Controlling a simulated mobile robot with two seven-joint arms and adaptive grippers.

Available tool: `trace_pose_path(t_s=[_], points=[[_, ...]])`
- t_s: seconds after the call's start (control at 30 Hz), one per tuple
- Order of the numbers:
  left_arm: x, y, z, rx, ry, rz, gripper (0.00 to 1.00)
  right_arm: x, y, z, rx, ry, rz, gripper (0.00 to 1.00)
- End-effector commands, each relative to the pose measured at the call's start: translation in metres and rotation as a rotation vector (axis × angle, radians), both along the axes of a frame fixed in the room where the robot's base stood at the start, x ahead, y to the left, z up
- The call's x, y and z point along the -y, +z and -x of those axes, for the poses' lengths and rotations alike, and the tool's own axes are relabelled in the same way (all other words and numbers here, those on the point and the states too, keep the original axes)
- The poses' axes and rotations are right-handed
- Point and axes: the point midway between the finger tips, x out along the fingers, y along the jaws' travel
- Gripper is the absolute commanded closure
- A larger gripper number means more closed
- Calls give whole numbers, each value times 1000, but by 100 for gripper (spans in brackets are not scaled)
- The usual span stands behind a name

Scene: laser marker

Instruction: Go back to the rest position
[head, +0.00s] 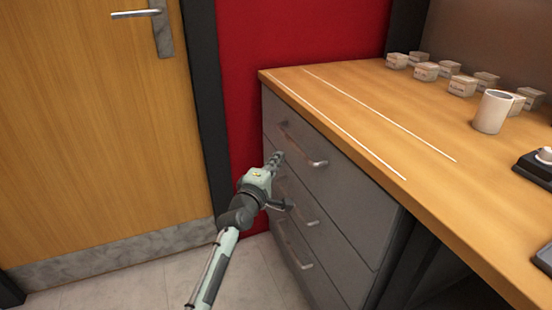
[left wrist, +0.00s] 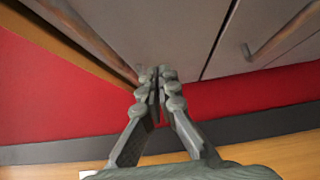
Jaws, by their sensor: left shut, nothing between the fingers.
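My left arm comes in from the lower part of the head view, and its gripper (head: 275,160) is in front of the grey drawer cabinet (head: 345,165), below the wooden worktop (head: 450,125). In the left wrist view the two fingers of the left gripper (left wrist: 160,75) are together at their tips, with nothing seen between them. The cabinet front (left wrist: 165,35) lies beyond the fingertips in that view. I cannot tell whether the fingertips touch the cabinet. My right gripper is in neither view.
A wooden door (head: 95,130) with a metal handle (head: 160,28) is at the left, beside a red wall (head: 290,35). Metal drawer handles (head: 318,163) stick out from the cabinet. A mug (head: 492,111) and several small boxes (head: 425,71) stand on the worktop. Floor (head: 140,285) shows below the door.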

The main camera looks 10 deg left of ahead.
Motion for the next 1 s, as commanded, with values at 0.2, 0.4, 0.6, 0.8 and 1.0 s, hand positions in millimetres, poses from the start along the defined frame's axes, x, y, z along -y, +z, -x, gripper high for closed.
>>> trace_pose_path(t_s=[0.2,0.4,0.6,0.8,1.0], points=[[-11,-3,54,-6,1,-2,100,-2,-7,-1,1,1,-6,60],[-17,-3,81,-5,2,-2,100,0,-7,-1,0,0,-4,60],[-17,-25,99,-51,-23,-100,100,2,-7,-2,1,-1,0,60],[-23,-130,164,-283,-186,-577,100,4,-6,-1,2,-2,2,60],[-62,-233,269,-557,-463,-1100,100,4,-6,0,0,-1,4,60]])
